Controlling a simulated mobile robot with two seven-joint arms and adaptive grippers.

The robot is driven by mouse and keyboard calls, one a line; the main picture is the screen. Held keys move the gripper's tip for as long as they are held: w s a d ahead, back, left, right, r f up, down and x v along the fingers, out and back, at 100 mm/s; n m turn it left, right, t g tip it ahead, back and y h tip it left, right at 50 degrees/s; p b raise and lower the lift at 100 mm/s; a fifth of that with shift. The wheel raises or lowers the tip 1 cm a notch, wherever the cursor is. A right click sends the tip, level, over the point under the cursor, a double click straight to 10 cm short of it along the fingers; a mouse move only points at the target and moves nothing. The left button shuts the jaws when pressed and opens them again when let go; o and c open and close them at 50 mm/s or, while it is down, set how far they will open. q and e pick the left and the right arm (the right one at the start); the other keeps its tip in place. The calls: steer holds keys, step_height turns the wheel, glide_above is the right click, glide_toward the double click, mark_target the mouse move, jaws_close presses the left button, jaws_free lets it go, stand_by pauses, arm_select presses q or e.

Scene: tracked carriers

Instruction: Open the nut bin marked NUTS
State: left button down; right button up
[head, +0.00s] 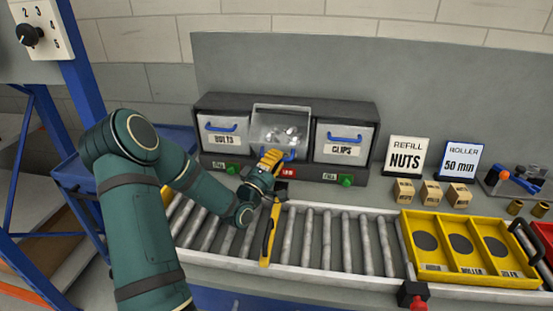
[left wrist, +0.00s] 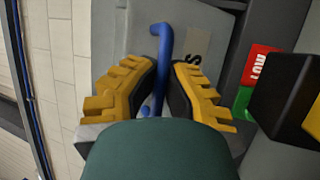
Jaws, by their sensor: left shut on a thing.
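The middle bin (head: 262,134) sits between the bins marked BOLTS (head: 222,142) and CLIPS (head: 343,150). It stands tipped open, with shiny metal pieces (head: 285,135) showing inside. Its name label is mostly hidden; only a letter S (left wrist: 192,62) shows on the front in the left wrist view. My left gripper (head: 275,158) is at the bin's lower front. In the left wrist view its yellow fingers (left wrist: 165,88) are on both sides of the blue handle (left wrist: 161,45), shut on it. My right gripper is in neither view.
Small boxes (head: 431,193) stand below the REFILL NUTS sign (head: 405,156). A red tag (head: 288,172) sits under the middle bin.

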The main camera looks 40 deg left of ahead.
arm_select(q)
steer(key=shift+f, duration=0.1)
steer(key=c, duration=1)
jaws_free()
steer(key=shift+w+a, duration=0.1)
step_height(320, 180, up, 10)
steer(key=shift+f, duration=0.2)
steer(key=shift+r, duration=0.25)
steer(key=shift+f, duration=0.1)
